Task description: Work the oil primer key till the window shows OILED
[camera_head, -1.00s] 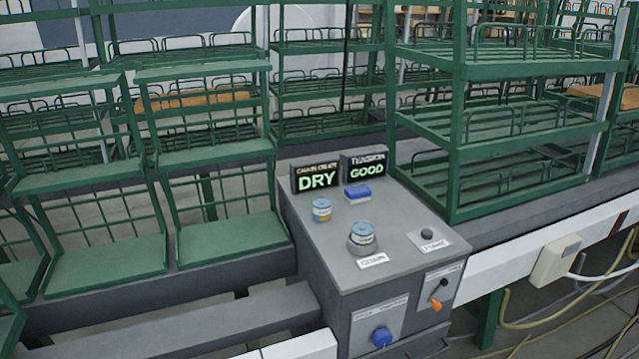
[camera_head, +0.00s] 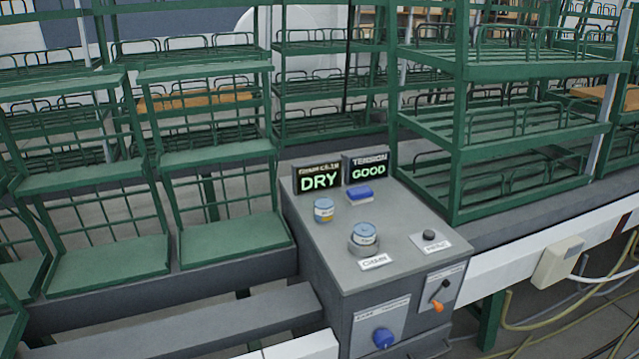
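A grey control box (camera_head: 398,217) stands in the middle right of the head view. The window at its back left (camera_head: 319,179) reads DRY in green letters. A dark round key or button (camera_head: 429,235) sits on a white label plate at the right of the top; the label is too blurred to read surely, perhaps PRIME. A blue-lidded can (camera_head: 365,235) sits in a round holder behind a label that seems to read CHAIN. Neither of my grippers is in view.
A second window (camera_head: 367,168) reads TENSION GOOD. Another can (camera_head: 323,209) and a blue block (camera_head: 359,194) sit on the box. A blue knob (camera_head: 383,338) and an orange-tipped lever (camera_head: 438,305) are on its front. Green racks (camera_head: 510,130) stand behind.

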